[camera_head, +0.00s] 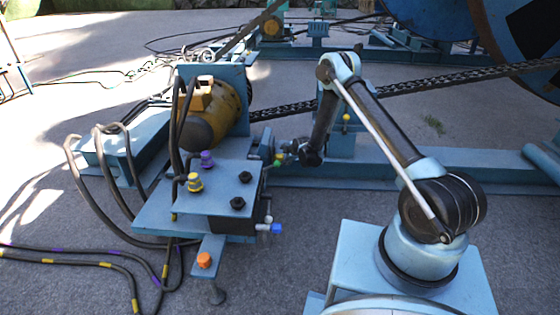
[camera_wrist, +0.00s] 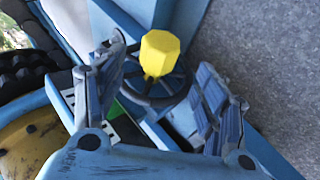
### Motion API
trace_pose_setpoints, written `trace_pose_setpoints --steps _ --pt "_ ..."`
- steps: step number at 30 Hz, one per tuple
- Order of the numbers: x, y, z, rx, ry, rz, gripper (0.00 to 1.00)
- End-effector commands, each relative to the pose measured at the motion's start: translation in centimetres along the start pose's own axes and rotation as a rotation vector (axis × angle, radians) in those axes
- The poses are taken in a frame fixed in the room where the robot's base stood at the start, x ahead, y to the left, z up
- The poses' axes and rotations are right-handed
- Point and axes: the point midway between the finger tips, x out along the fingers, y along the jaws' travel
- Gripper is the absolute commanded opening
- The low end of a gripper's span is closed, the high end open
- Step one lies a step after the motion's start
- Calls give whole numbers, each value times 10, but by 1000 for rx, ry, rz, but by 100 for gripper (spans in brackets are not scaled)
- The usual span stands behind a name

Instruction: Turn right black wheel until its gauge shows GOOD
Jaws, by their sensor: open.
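In the wrist view, a black spoked wheel (camera_wrist: 153,92) with a yellow knob (camera_wrist: 160,52) sits between the two fingers of my gripper (camera_wrist: 160,66). The fingers are spread on either side of it; I cannot tell whether either touches the rim. A green and white patch (camera_wrist: 122,125), perhaps the gauge, shows beside the wheel; its reading is not legible and my left finger partly covers it. In the head view, my gripper (camera_head: 284,158) is at the right side of the blue machine block (camera_head: 225,180); the wheel there is too small to make out clearly.
A yellow motor (camera_head: 212,110) stands behind the block. Yellow (camera_head: 195,182), purple (camera_head: 207,158), orange (camera_head: 204,260) and blue (camera_head: 277,229) knobs stick out around it. Black hoses (camera_head: 85,190) loop at left. A chain (camera_head: 420,88) runs behind my arm. Open ground lies in front.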

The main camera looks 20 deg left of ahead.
Motion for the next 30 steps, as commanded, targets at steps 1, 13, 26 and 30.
trace_pose_setpoints --steps 1,13,26,30 --pt "9 0 0 0 0 0 65" --pt "62 0 0 1 1 0 65" --pt "78 0 0 1 1 0 65" --pt "78 0 0 1 1 0 65"
